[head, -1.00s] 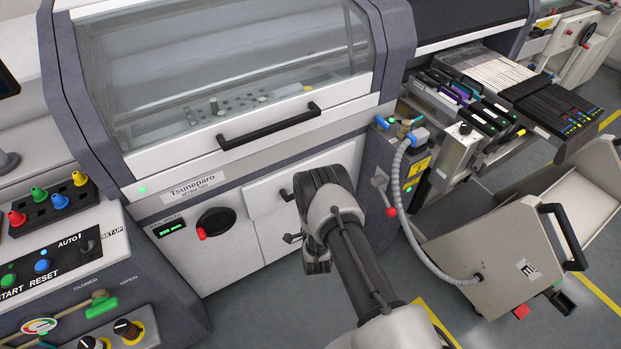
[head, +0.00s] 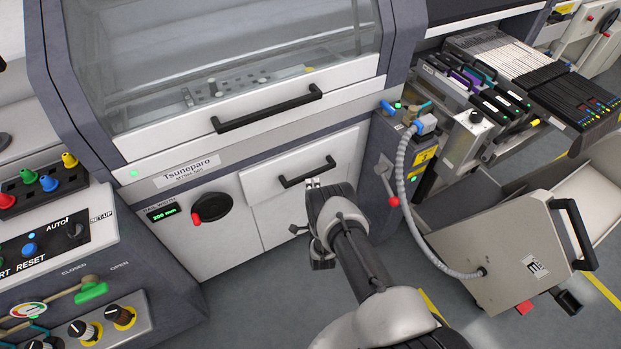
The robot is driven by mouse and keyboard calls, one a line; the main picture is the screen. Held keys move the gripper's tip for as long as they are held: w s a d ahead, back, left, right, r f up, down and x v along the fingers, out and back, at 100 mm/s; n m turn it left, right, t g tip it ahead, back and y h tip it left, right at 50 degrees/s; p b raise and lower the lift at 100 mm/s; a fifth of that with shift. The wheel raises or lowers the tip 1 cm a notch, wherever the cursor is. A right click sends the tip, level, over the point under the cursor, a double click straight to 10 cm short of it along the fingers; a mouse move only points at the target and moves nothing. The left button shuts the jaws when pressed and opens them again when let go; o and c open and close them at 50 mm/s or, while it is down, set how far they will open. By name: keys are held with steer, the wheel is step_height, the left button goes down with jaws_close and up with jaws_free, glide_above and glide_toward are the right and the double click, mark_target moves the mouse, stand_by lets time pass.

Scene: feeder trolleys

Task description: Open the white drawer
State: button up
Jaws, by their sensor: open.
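The white drawer (head: 270,184) is in the front of the machine, below its glass hood. I cannot tell whether it stands slightly ajar. My gripper (head: 313,184) is open, just below the middle of the handle in the picture. The fingertips show only as small light tips. I cannot tell whether they touch the handle. My wrist and arm hide part of the white cabinet front under the drawer.
A larger black handle (head: 268,108) sits on the hood above. A black knob with a red tip (head: 211,207) is left of the drawer. A grey post with a hose (head: 401,180) and a feeder trolley (head: 510,268) stand to the right. A control panel (head: 60,260) is at the left.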

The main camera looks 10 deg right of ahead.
mark_target(311, 177)
steer(key=w, duration=0.2)
steer(key=w+b, duration=0.1)
steer(key=w, duration=0.1)
steer(key=w+b, duration=0.1)
steer(key=w, duration=0.1)
steer(key=shift+d+f, duration=0.1)
steer(key=shift+d, duration=0.15)
steer(key=shift+w, duration=0.65)
steer(key=shift+c, duration=0.4)
jaws_close()
